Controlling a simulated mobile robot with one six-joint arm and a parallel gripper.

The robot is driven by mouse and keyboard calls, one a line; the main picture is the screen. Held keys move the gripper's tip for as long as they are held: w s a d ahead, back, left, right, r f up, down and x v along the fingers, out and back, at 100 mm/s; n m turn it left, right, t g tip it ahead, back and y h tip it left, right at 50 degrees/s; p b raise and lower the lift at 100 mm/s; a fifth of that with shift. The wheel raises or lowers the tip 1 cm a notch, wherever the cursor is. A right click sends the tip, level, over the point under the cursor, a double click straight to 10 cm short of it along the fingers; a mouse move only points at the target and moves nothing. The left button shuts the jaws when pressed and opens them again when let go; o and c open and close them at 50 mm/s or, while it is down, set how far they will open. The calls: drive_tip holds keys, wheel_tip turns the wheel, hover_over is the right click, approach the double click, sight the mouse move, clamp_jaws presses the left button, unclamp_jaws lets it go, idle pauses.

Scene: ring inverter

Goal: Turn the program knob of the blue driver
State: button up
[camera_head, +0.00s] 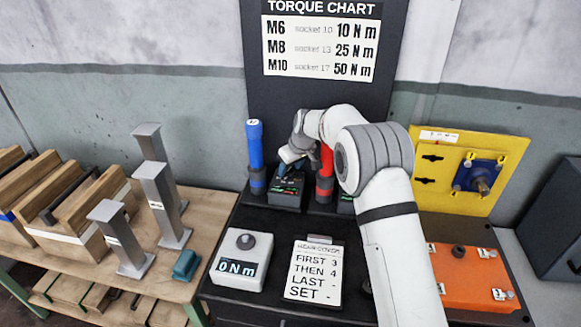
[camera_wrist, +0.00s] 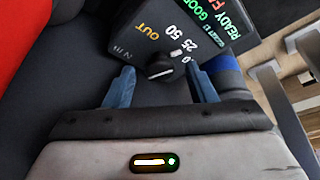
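The blue driver (camera_head: 255,150) stands upright at the left of the dark rack, beside its black base box (camera_head: 286,196). In the wrist view its blue body (camera_wrist: 226,76) shows at the right. My gripper (camera_wrist: 160,72) is open, with one blue finger on each side of the knob in the picture and gaps between; the depth is hard to judge. In the head view my gripper (camera_head: 287,164) is above the box, hiding part of it.
A red driver (camera_head: 325,173) stands just right of my gripper, partly behind my arm. A torque chart (camera_head: 320,40) hangs behind. In front are a grey 0 N m meter (camera_head: 240,262) and an order card (camera_head: 315,272). Grey metal posts (camera_head: 160,200) stand left.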

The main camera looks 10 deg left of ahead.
sight(291, 171)
wheel_tip(291, 171, up, 10)
drive_tip(key=b, duration=0.1)
idle(0.6)
drive_tip(key=shift+s, duration=0.1)
drive_tip(key=shift+c, duration=0.2)
